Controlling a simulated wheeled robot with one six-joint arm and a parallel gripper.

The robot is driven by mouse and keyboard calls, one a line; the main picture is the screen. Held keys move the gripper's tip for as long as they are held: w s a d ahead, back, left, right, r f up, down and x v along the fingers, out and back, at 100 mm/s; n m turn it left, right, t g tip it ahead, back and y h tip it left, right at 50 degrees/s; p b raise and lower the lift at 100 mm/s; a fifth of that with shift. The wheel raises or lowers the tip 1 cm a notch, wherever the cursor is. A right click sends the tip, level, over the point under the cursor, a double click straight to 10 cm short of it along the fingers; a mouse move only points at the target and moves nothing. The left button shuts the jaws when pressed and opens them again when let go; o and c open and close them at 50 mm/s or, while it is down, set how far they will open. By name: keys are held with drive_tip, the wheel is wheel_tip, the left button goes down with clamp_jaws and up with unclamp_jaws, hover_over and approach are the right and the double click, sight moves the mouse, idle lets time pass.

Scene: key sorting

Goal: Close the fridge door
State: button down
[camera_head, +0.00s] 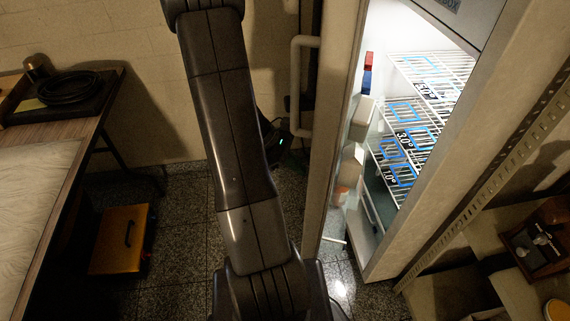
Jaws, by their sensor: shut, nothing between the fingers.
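The fridge (438,200) stands at the right with its lit inside and wire shelves (405,140) showing. Its door (336,120) is open, swung out to the left and seen nearly edge-on. A pale vertical handle (297,85) is on the door's left, outer side. My gripper (286,138) shows only in part, as dark pieces near a small teal light, just left of the door near the handle's lower end. It is shut and empty. My arm hides much of it, and I cannot tell whether it touches the door.
Bottles and cartons (352,160) stand in the door's inner racks. A table (40,170) with a coiled dark cable (68,88) is at the left, and an orange case (120,240) lies on the floor below it. A perforated metal post (500,150) stands right of the fridge.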

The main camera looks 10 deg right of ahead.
drive_tip(key=shift+s+d, duration=0.15)
drive_tip(key=shift+d, duration=0.4)
